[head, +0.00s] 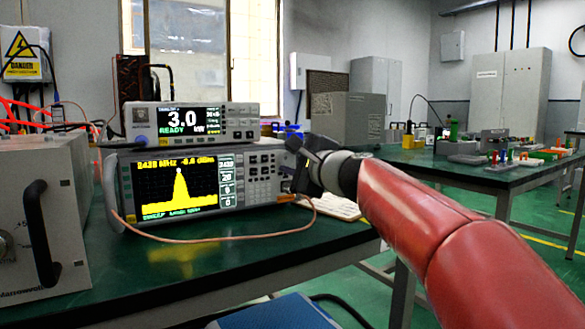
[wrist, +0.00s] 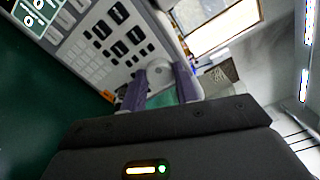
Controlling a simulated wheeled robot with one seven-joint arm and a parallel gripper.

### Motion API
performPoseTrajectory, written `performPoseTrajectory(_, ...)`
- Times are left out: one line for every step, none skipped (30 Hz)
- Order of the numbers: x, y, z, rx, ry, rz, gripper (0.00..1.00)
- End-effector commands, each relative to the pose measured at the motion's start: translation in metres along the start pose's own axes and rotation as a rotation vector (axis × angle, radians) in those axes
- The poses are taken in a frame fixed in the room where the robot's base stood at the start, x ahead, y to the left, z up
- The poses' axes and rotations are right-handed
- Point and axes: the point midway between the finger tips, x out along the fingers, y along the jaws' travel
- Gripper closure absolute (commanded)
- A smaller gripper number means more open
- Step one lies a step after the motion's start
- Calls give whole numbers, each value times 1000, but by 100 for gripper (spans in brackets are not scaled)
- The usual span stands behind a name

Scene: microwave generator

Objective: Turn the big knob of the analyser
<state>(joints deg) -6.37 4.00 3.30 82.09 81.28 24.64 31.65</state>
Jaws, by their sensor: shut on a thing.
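The analyser (head: 232,192) stands on the green bench, its screen showing a yellow peak and its keypad to the right. My gripper (head: 297,160) is at the right end of its front panel. In the wrist view the big knob (wrist: 159,71) is a pale round disc beside the panel's keys. My gripper's two fingers (wrist: 161,84) lie on either side of the knob and are shut on it. In the head view my gripper and wrist hide the knob.
A power unit (head: 190,121) reading 3.0 sits on top of the analyser. A grey generator (head: 45,215) with a black handle stands at the left. An orange cable (head: 215,239) loops over the green bench (head: 200,268) before the analyser. Most of the bench front is clear.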

Motion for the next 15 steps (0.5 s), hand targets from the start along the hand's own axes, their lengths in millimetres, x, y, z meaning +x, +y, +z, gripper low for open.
performPoseTrajectory(0, 2, -1, -13, -1, 2, 93)
performPoseTrajectory(0, 2, -1, -19, -1, 2, 93)
performPoseTrajectory(0, 2, 0, -26, -1, 2, 93)
performPoseTrajectory(0, 2, 0, -30, -1, 2, 93)
performPoseTrajectory(0, 2, 0, -33, -1, 2, 93)
performPoseTrajectory(0, 2, 0, -37, -1, 2, 93)
performPoseTrajectory(0, 1, 0, -39, -1, 2, 93)
performPoseTrajectory(0, 1, 0, -40, -1, 3, 93)
performPoseTrajectory(0, 1, 0, -41, -1, 3, 93)
performPoseTrajectory(0, 1, 0, -42, -1, 3, 93)
performPoseTrajectory(0, 1, 0, -42, -1, 3, 93)
performPoseTrajectory(0, 1, 0, -42, -1, 3, 93)
performPoseTrajectory(0, 1, 0, -41, -1, 3, 93)
performPoseTrajectory(0, 1, 0, -41, -1, 3, 93)
performPoseTrajectory(0, 1, 0, -41, -1, 3, 93)
